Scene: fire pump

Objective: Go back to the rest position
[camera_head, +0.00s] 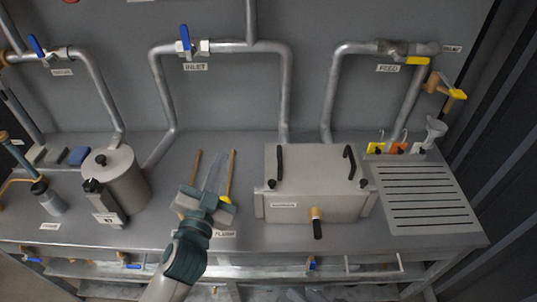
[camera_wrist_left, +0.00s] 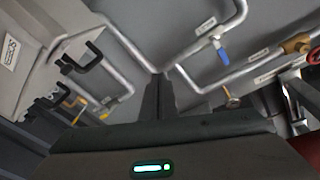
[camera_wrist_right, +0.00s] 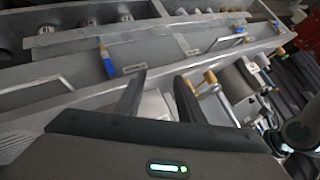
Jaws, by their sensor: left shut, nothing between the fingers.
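My left gripper (camera_head: 208,192) is over the front middle of the grey bench, between the metal cylinder and the grey box. Its fingers are together and empty, which also shows in the left wrist view (camera_wrist_left: 159,85). My left arm comes in from the bottom left. My right gripper (camera_wrist_right: 156,82) shows only in the right wrist view. Its two fingers stand apart with nothing held between them. It is outside the head view. The rest position itself is not marked in any view.
The grey box (camera_head: 312,208) with black handles stands right of my left gripper. The metal cylinder (camera_head: 126,181) stands left. Pipes with a blue valve (camera_head: 185,38) run along the back panel. A slotted drain (camera_head: 425,195) is at right.

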